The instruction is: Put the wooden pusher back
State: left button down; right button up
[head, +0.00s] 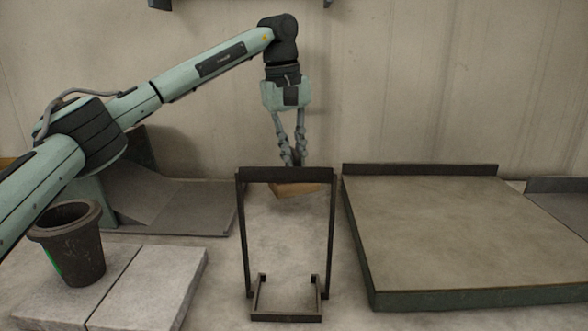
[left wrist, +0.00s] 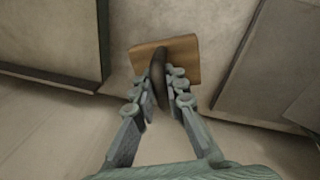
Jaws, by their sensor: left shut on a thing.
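The wooden pusher (left wrist: 181,50) has a light brown wooden block with a dark handle (left wrist: 157,66). In the head view the pusher's block (head: 295,189) shows low behind the top bar of a dark metal frame stand, partly hidden by it. My left gripper (head: 292,162) points down and is shut on the dark handle, with the block beneath the fingers. It also shows in the left wrist view (left wrist: 163,90). I cannot tell whether the block touches the surface below. My right gripper is not in view.
The dark frame stand (head: 241,225) stands in front of the pusher. A raised slab with a dark edge (head: 440,230) lies to the right. A dark cup (head: 75,250) stands on pale blocks (head: 155,280) at the left. A grey sloped tray (head: 190,208) lies behind the cup.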

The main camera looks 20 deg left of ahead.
pick_arm(q)
jog(key=shift+f, duration=1.95)
jog(key=shift+f, duration=0.15)
jog(key=c, duration=1.6)
grip_release()
jog(key=shift+o, duration=0.2)
notch_tip(320, 180, up, 12)
jog(key=s+a, duration=0.1)
jog(key=shift+a, duration=0.1)
